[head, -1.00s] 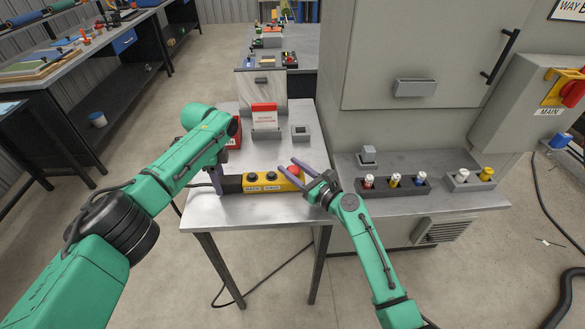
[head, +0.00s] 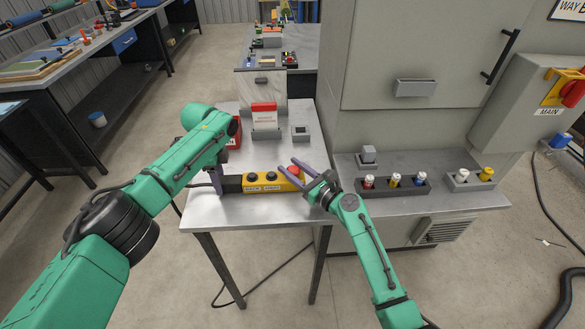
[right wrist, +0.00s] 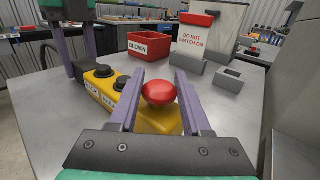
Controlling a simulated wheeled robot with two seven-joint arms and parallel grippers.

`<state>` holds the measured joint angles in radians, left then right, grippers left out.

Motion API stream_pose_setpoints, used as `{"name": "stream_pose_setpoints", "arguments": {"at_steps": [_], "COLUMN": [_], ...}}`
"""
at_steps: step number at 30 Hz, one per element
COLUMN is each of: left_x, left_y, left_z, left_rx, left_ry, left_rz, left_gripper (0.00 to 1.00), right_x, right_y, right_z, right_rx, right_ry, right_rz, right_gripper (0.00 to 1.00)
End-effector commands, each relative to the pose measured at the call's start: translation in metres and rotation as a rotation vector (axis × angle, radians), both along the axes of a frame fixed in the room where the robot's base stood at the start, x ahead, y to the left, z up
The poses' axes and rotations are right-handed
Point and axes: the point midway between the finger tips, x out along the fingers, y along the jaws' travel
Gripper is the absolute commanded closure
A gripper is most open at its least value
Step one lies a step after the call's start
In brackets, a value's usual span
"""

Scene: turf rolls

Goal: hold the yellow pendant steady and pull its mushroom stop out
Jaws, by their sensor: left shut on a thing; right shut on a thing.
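The yellow pendant (head: 262,183) lies on the grey metal table, with two black buttons and a red mushroom stop (right wrist: 158,92) at its right end. My left gripper (head: 221,182) is shut on the pendant's dark left end. My right gripper (right wrist: 153,98) has its two purple fingers on either side of the red mushroom head and is shut on it. In the head view my right gripper (head: 297,171) partly hides the stop. The pendant also shows in the right wrist view (right wrist: 110,93).
Behind the pendant stand a red "BLOWN" bin (right wrist: 151,54), a "DO NOT SWITCH ON" sign holder (right wrist: 188,68) and a small grey block (right wrist: 229,79). Right of the table, a ledge bears a dark fuse rack (head: 394,188) against a large grey cabinet (head: 400,130). The front table edge is clear.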

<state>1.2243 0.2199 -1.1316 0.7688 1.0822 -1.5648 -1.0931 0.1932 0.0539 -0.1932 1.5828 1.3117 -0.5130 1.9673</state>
Motion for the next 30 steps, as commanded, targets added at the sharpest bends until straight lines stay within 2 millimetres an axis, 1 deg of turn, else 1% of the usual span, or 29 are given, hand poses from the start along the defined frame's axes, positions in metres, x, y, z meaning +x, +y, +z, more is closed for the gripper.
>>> {"name": "stream_pose_setpoints", "arguments": {"at_steps": [7, 13, 20, 21, 23, 30], "left_x": [0.000, 0.000, 0.000, 0.000, 0.000, -0.001], "left_y": [0.000, 0.000, 0.001, 0.001, 0.001, 0.001], "left_z": [-0.001, -0.001, -0.001, -0.001, -0.001, -0.001], "left_rx": [-0.001, 0.000, 0.002, 0.002, 0.002, 0.001], "left_ry": [0.000, 0.000, 0.000, 0.000, 0.000, 0.002], "left_rz": [0.002, 0.002, 0.002, 0.002, 0.002, 0.002], "left_gripper": [1.00, 1.00, 1.00, 1.00, 1.00, 1.00], "right_x": [0.000, 0.000, 0.000, 0.000, 0.000, 0.000], "right_y": [0.000, 0.000, 0.000, 0.000, 0.000, 0.000], "right_z": [0.000, 0.017, 0.019, 0.019, 0.019, 0.018], "right_rx": [-0.001, 0.001, 0.002, 0.002, 0.003, 0.001], "right_ry": [0.001, -0.001, -0.001, -0.001, -0.002, 0.000], "right_rz": [-0.001, 0.000, 0.001, 0.001, 0.000, 0.000], "right_gripper": [1.00, 1.00, 1.00, 0.44, 0.22, 0.22]}}
